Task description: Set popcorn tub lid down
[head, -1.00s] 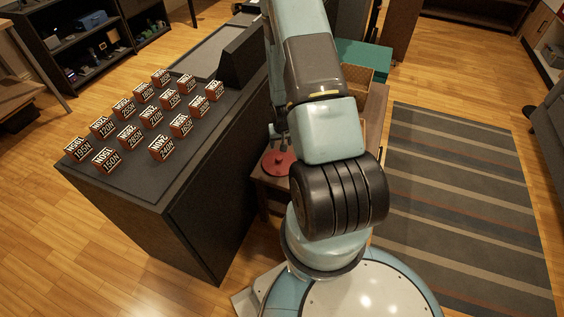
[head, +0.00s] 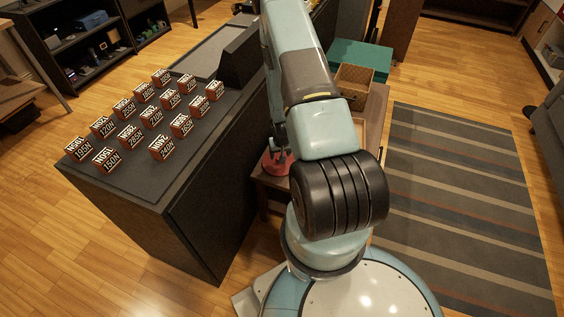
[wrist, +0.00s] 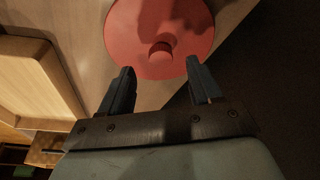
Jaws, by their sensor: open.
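The popcorn tub lid is a round red disc with a small central knob. It lies flat on a small wooden table (head: 376,112), and in the head view the lid (head: 270,168) is partly hidden by my arm. In the wrist view the lid (wrist: 140,45) sits at the top centre, just beyond my fingertips. My gripper (wrist: 159,66) is open, with its two fingers apart and nothing between them. The knob shows ahead of the gap between the fingers. In the head view my gripper (head: 277,148) is close over the lid.
A light wooden tray (wrist: 40,80) lies left of the lid in the wrist view. A wicker-like box (head: 355,90) and a teal box (head: 350,55) stand farther back. A dark counter (head: 205,215) with several small labelled boxes (head: 129,135) is close on the left.

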